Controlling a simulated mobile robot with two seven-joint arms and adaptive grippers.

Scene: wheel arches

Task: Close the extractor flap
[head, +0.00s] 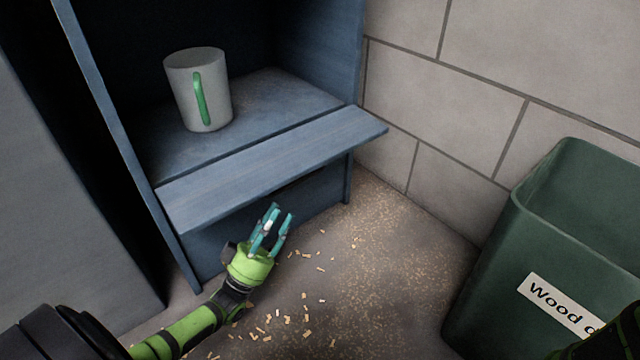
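The extractor flap (275,165) is a flat blue panel along the front of a blue cabinet. It stands folded down and outward, about level, so the cabinet is open above it. My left gripper (280,214) is just below the flap's front edge, near its middle, with fingers pointing up. Its teal fingers are apart with nothing between them. I cannot tell whether a fingertip touches the flap.
A pale grey container (212,95) with a green handle stands inside the cabinet (270,95), behind the flap. A green wood-waste bin (500,270) stands at the right. Wood chips litter the floor (375,275) between. A block wall (470,85) closes the back right.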

